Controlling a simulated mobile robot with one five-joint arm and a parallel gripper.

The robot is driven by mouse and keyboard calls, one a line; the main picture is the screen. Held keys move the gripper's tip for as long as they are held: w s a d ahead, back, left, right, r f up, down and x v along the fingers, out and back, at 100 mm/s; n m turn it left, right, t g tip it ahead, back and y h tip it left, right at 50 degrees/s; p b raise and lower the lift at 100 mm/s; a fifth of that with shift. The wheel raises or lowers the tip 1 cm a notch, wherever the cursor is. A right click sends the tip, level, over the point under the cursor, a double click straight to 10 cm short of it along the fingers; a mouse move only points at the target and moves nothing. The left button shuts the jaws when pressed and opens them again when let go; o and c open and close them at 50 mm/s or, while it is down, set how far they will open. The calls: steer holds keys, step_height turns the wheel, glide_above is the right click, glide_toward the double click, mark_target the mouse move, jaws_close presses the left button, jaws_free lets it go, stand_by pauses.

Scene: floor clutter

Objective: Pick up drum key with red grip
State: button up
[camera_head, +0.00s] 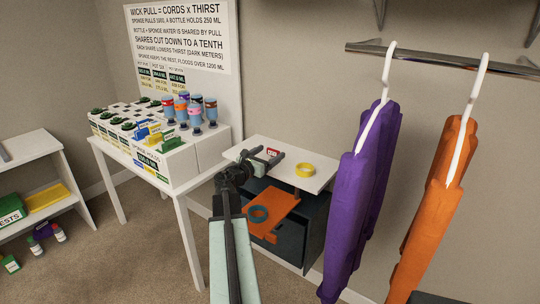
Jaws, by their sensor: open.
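A small red-and-white item (273,152) lies on the white top (318,156) of a low unit by the wall. It may be the drum key with the red grip, but it is too small to tell. My gripper (270,157) is over the left part of this top, open, with its fingertips close around or beside the red item. I cannot tell whether they touch it. My arm reaches up from the bottom of the view and hides part of the unit's left side.
A yellow ring (305,169) lies right of my gripper. Below is an orange board (272,208) with a teal ring (258,214). A white table (185,188) with boxes and bottles stands left. Purple (365,195) and orange (440,190) garments hang right. Carpet shows at lower left.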

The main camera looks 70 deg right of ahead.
steer(key=shift+d+f, duration=0.1)
steer(key=shift+d, duration=1.2)
steer(key=x, duration=0.5)
steer(key=shift+f+b, duration=0.25)
steer(key=shift+b, duration=0.1)
steer(key=shift+a, duration=0.15)
steer(key=c, duration=1.5)
